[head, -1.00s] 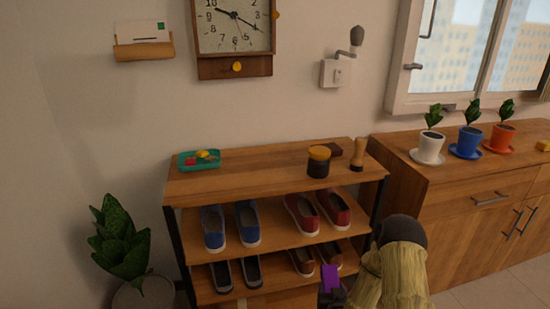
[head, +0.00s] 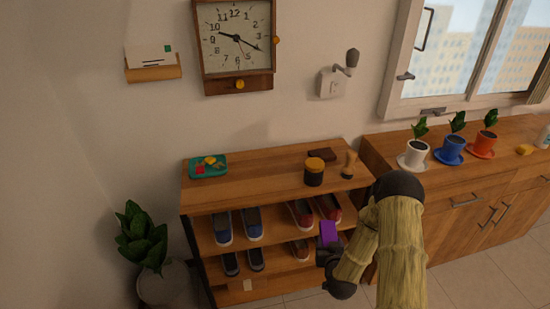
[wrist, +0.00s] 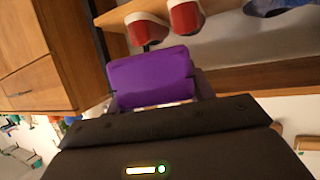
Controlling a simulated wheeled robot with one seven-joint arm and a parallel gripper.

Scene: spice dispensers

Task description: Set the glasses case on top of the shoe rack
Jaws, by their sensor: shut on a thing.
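A purple glasses case (head: 328,232) is held in my gripper (head: 328,248), in front of the right side of the shoe rack. The purple case also shows in the wrist view (wrist: 152,78), just past the dark gripper body; the fingertips are mostly hidden there. The wooden shoe rack (head: 255,186) stands against the wall. Its top board is above the case's level in the head view. The case is apart from the top board, near the shelf with the red shoes.
The top's middle is clear. A cabinet (head: 460,190) with potted plants adjoins at right.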

